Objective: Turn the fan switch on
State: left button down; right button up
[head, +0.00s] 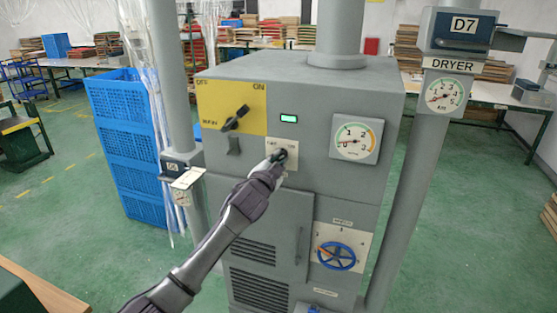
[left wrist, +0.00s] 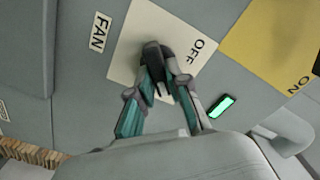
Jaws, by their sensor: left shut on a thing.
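The fan switch (left wrist: 153,57) is a black knob on a cream plate (left wrist: 124,62), with a FAN label (left wrist: 98,32) beside the plate and OFF printed on it. In the head view the plate (head: 295,160) sits on the front of the grey machine, below a green-lit display. My left gripper (left wrist: 163,78) is shut on the knob, one finger on each side. In the head view the left gripper (head: 275,162) reaches up from the lower left and partly hides the knob and plate. My right gripper is not in view.
A yellow OFF/ON panel (head: 217,98) with a black rotary handle (head: 236,118) is just up and left. A round gauge (head: 355,140) is to the right, and a blue handwheel (head: 337,257) below. Pipes stand on both sides; blue crates (head: 128,145) are at left.

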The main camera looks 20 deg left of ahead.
pick_arm(q)
jog(key=shift+f, duration=0.1)
jog(key=c, duration=1.1)
grip_release()
jog(key=s, duration=1.2)
jog(key=shift+a, duration=0.2)
